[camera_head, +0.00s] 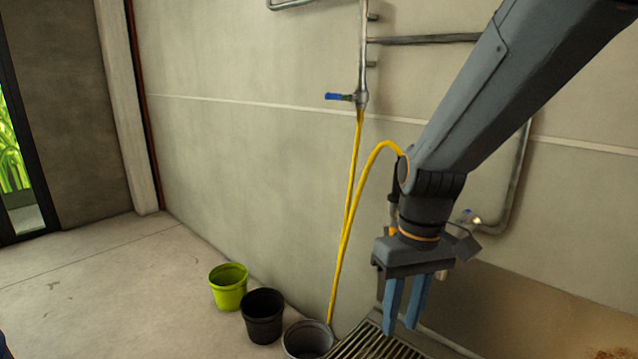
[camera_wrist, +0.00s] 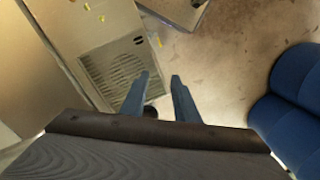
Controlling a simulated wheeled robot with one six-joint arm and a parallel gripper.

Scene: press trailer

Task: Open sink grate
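A slatted metal grate (camera_head: 352,343) shows at the bottom edge of the head view, low by the wall; only part of it is in frame. My gripper (camera_head: 400,329) hangs with its blue fingers pointing down, above and in front of the grate in the picture. I cannot tell how far above it the fingers are. In the wrist view, the two fingers of my gripper (camera_wrist: 160,75) stand apart with nothing between them. A pale slatted panel (camera_wrist: 115,68) lies beyond the left finger; I cannot tell whether it is the same grate.
Grey (camera_head: 306,340), black (camera_head: 263,317) and green (camera_head: 228,287) buckets stand along the wall, left of the grate. A yellow hose (camera_head: 345,235) hangs from a pipe with a blue-handled valve (camera_head: 338,97). Blue padded shapes (camera_wrist: 295,105) fill the wrist view's right side. Floor at left is clear.

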